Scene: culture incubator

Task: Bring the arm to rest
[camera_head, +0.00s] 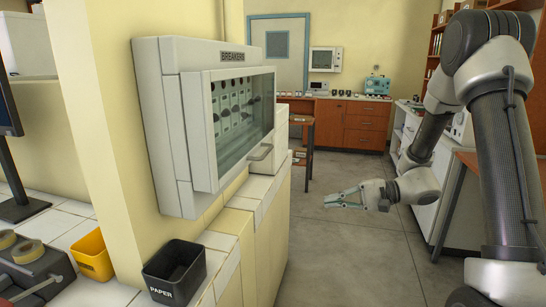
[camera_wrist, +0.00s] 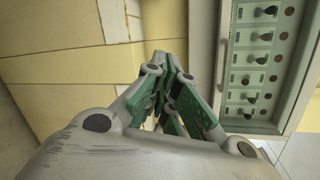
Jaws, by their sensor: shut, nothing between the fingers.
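My gripper (camera_head: 345,199) is at the end of my arm, right of centre in the head view, over open floor and pointing left. In the wrist view my gripper (camera_wrist: 168,58) has its green-sided fingers together at the tips, with nothing between them. My arm is bent, with its upper part high at the right and its forearm reaching down to the left. The gripper touches nothing that I can see.
A breaker cabinet (camera_head: 160,110) with a glass front hangs on the yellow wall at left. Below it is a tiled counter (camera_head: 215,241) with a black paper bin (camera_head: 174,277). Wooden drawers (camera_head: 366,122) stand at the back. The grey floor (camera_head: 330,250) between is clear.

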